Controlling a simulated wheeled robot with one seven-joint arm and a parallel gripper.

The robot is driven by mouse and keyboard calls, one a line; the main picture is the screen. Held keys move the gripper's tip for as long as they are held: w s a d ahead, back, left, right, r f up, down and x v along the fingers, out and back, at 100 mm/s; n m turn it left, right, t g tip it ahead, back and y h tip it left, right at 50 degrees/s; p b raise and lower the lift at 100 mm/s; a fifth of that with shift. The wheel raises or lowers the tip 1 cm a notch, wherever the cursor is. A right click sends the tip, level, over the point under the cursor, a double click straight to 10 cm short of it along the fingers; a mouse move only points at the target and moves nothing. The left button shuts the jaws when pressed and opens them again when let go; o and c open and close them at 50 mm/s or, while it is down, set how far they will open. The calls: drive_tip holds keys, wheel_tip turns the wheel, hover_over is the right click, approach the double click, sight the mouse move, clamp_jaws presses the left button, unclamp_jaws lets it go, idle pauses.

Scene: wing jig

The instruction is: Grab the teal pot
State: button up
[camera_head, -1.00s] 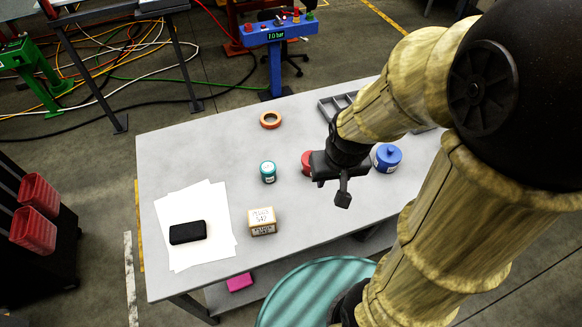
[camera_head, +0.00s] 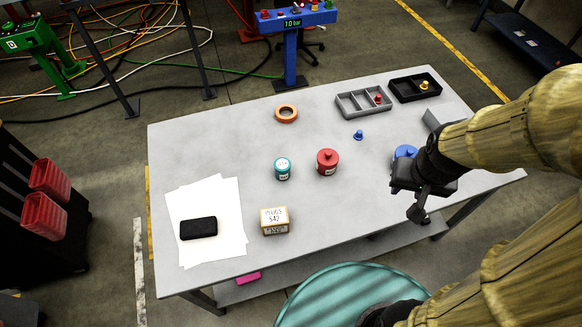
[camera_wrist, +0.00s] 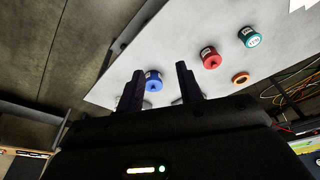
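The teal pot (camera_head: 283,169) is a small round pot with a pale label, upright on the grey table (camera_head: 330,230). It also shows in the wrist view (camera_wrist: 250,37) at the upper right, outside my fingers. My gripper (camera_head: 418,212) is at the right of the table in the head view, well to the right of the teal pot. In the wrist view my gripper (camera_wrist: 160,88) has its two fingers apart with nothing held. A blue pot (camera_head: 404,152) is partly hidden behind my gripper, and in the wrist view it appears between the fingers, farther off.
A red pot (camera_head: 327,162) stands just right of the teal pot. An orange tape ring (camera_head: 286,113), a blue knobbed piece (camera_head: 358,134), a box (camera_head: 275,221), a black case (camera_head: 199,228) on papers, a grey tray (camera_head: 350,102) and a black tray (camera_head: 401,91) are on the table.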

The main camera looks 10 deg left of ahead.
drive_tip(key=o, duration=0.5)
drive_tip(key=shift+f, duration=0.1)
drive_tip(key=o, duration=0.4)
drive_tip(key=w+a+f+m+b, duration=0.1)
drive_tip(key=f, duration=0.2)
drive_tip(key=w+a+f+m, duration=0.1)
drive_tip(key=w+f, duration=0.1)
drive_tip(key=f, duration=0.2)
drive_tip(key=w+a+f+m+y+b, duration=0.1)
drive_tip(key=a+f, duration=0.1)
drive_tip(key=f, duration=0.1)
drive_tip(key=shift+w+f+m+t+b, duration=0.25)
drive_tip(key=shift+w+m+t+b, duration=0.05)
drive_tip(key=shift+w, duration=0.1)
drive_tip(key=w+a+f+m+t+y+b, duration=0.1)
drive_tip(key=a+f+m+t+y+b, duration=0.1)
drive_tip(key=a+f+m, duration=0.3)
drive_tip(key=w+a+f+m+t+y+b, duration=0.1)
drive_tip(key=a+f+m, duration=0.4)
drive_tip(key=m, duration=0.6)
drive_tip(key=w+a+f+m+t+y+b, duration=0.2)
drive_tip(key=a+f+m+t+y+b, duration=0.2)
drive_tip(key=a+m, duration=0.4)
drive_tip(key=shift+a+f+y, duration=0.55)
drive_tip(key=shift+a+y, duration=0.05)
drive_tip(key=shift+y, duration=0.2)
drive_tip(key=shift+f+b, duration=0.1)
drive_tip(key=shift+b, duration=0.3)
